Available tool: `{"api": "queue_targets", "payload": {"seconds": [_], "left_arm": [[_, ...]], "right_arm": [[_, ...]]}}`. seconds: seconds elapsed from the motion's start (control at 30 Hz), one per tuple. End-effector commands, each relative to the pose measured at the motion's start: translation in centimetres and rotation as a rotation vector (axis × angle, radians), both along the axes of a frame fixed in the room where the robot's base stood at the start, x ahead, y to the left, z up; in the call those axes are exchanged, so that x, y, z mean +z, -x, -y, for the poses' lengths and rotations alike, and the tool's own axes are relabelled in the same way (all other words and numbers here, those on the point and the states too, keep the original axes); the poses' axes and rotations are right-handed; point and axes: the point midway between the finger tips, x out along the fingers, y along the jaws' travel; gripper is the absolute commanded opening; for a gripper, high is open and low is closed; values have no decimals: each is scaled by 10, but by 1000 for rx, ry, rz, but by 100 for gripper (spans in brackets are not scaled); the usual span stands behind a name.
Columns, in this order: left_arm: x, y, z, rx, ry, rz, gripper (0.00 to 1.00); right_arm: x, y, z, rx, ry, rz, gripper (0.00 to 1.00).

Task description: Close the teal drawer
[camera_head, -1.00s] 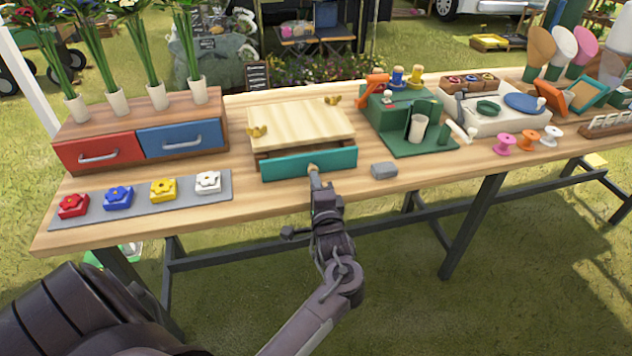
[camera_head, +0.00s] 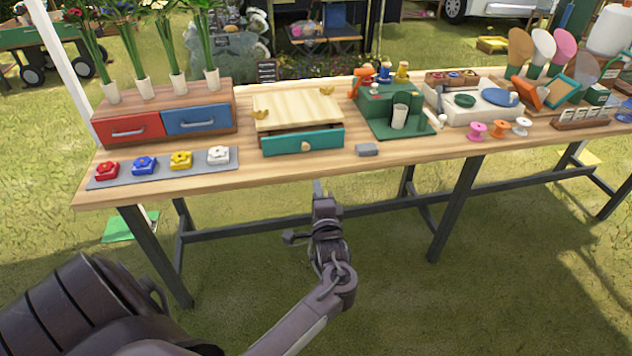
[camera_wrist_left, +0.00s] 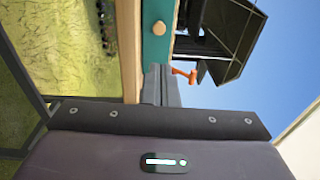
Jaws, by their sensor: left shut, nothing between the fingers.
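The teal drawer (camera_head: 290,145) sits under a pale wooden top (camera_head: 292,108) in the middle of the table. My left gripper (camera_head: 318,186) is shut and empty, in front of the table and apart from the knob. In the left wrist view the shut fingers (camera_wrist_left: 160,72) point toward the teal front (camera_wrist_left: 153,52), with the knob (camera_wrist_left: 158,28) beyond their tips. My right gripper is not in view.
A chest with a red drawer (camera_head: 130,128) and a blue drawer (camera_head: 197,119) stands left. A grey mat (camera_head: 131,174) with flower blocks lies before it. A small grey block (camera_head: 367,149) lies right of the teal drawer. Grass in front of the table is free.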

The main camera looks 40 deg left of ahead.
Motion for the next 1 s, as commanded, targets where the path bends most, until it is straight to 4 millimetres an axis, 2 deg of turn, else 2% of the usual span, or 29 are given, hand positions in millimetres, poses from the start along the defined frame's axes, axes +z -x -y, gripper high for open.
{"api": "queue_targets", "payload": {"seconds": [0.07, 0.17, 0.3, 0.4, 0.5, 0.57, 0.67, 0.9, 1.0], "left_arm": [[17, -21, 20, -48, -11, -22, 0], [42, -52, 61, -137, -48, -94, 0], [71, -84, 125, -268, -169, -264, 0], [77, -91, 156, -329, -283, -404, 0], [75, -88, 168, -354, -412, -557, 0], [70, -84, 165, -353, -489, -654, 0], [60, -73, 145, -320, -615, -825, 0], [44, -35, 53, -164, -798, -1187, 0], [41, -22, 25, -115, -822, -1278, 0]], "right_arm": [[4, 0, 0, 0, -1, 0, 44], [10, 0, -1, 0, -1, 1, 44], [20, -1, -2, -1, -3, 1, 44], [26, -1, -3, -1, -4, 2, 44], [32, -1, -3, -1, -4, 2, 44], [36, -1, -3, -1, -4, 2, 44], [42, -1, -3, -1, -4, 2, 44], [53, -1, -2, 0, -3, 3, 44], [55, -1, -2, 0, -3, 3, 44]]}}
